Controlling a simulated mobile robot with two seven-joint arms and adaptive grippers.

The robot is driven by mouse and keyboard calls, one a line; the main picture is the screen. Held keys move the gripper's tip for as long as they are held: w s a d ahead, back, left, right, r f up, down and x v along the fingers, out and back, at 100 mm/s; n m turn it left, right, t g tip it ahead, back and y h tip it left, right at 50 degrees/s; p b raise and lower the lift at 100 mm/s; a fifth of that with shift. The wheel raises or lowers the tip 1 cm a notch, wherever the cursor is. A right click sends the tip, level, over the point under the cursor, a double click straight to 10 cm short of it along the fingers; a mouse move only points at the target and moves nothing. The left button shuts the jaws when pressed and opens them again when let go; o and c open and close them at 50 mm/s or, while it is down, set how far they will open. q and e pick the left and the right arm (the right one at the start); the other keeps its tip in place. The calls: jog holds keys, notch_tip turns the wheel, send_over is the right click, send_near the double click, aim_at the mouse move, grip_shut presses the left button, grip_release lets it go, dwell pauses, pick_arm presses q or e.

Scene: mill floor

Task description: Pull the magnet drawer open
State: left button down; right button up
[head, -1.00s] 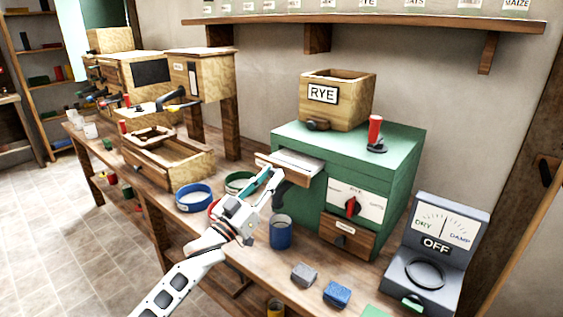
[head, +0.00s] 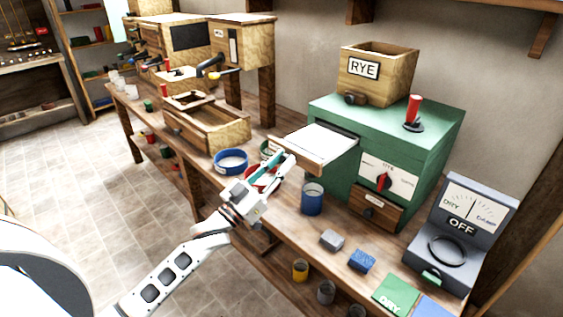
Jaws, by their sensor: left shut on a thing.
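The magnet drawer (head: 326,142) sticks out far to the left from the upper part of the green mill (head: 385,130). It has a pale flat top and a wooden front board. My left gripper (head: 284,165) is at that front board, shut on the drawer's front; its fingers partly hide the grip. My right gripper is not in view.
A blue cup (head: 312,198) stands below the drawer. A blue ring-shaped dish (head: 231,161) and other round dishes lie near my gripper. A grey block (head: 332,240), a blue block (head: 361,261) and a grey meter (head: 462,230) are at the front right.

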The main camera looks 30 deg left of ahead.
pick_arm(q)
jog(key=c, duration=1.8)
grip_release()
jog(key=shift+c, duration=0.2)
jog(key=v, duration=1.2)
jog(key=shift+w+f, duration=0.1)
jog(key=shift+f, duration=0.05)
jog(key=s+d+f+g+y, duration=0.1)
jog(key=s+d+f+g, duration=0.2)
jog(key=f, duration=0.7)
jog(key=s+d+f+g+y, duration=0.2)
jog(key=s+d+f, duration=0.3)
jog(key=s+f, duration=0.3)
jog(key=s+d+f+g+y, duration=0.1)
jog(key=s+d+f+g, duration=0.3)
jog(key=f, duration=0.8)
jog(key=shift+s+f+g+y, duration=0.25)
jog(key=shift+s+g+y, duration=0.15)
jog(key=shift+s+g, duration=0.3)
